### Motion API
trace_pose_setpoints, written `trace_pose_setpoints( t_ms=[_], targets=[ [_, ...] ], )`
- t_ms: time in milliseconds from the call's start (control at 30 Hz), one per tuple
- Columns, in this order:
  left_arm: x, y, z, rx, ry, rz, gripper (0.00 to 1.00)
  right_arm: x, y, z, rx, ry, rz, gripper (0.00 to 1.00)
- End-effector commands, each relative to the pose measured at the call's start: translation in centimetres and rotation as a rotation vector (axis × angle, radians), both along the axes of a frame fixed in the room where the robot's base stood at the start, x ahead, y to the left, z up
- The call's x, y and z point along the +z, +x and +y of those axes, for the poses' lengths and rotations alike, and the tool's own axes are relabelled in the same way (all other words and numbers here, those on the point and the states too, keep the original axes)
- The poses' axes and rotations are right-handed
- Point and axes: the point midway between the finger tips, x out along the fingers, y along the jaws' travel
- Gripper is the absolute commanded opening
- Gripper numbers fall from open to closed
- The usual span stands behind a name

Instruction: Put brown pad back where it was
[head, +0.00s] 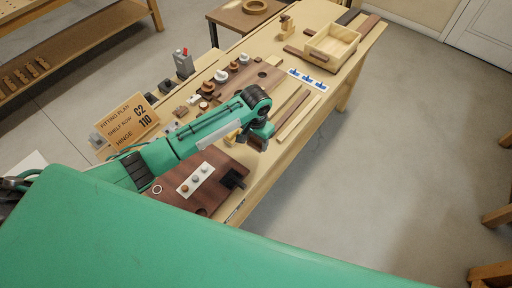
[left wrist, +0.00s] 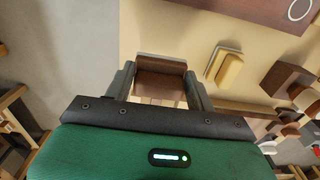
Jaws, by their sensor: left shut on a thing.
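My left gripper (head: 258,138) is shut on a brown block-like piece, which appears to be the brown pad (head: 257,146), above the bench's front side. In the left wrist view the pad (left wrist: 161,82) sits between the two fingers of the gripper (left wrist: 160,88), with a paler strip along its far edge. Whether it touches the bench below is hard to tell. My right gripper is not in view.
A dark brown board (head: 213,208) carries a white card with round knobs (head: 195,180). A yellow block (left wrist: 229,70) lies near the gripper. A fitting plan sign (head: 127,122), a blue-marked card (head: 308,80) and an open wooden tray (head: 318,48) stand on the bench.

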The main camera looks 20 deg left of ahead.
Motion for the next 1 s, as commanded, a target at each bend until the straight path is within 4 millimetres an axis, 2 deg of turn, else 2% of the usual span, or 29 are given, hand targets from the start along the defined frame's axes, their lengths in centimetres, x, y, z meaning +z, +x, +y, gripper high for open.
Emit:
trace_pose_setpoints(
  t_ms=[100, 200, 500, 867, 900, 1000],
  targets=[
    [-1.6, -0.1, 0.0, 0.001, 0.001, 0.002, 0.2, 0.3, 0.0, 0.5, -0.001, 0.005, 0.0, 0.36],
    [-2.3, 0.0, 0.0, 0.001, 0.0, 0.001, 0.2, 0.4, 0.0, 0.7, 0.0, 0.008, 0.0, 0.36],
    [-5.8, 0.0, 0.0, 0.001, 0.0, 0.001, 0.2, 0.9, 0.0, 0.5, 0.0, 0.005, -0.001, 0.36],
    [-6.2, 0.0, 0.0, 0.001, 0.0, 0.0, 0.2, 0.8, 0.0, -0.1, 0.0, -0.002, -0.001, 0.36],
    [-6.2, 0.0, 0.0, 0.001, 0.0, 0.0, 0.59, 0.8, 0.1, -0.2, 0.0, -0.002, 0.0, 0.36],
    [-6.2, 0.0, 0.0, 0.001, 0.0, 0.0, 0.77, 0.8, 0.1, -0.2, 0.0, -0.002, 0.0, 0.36]
  ],
)
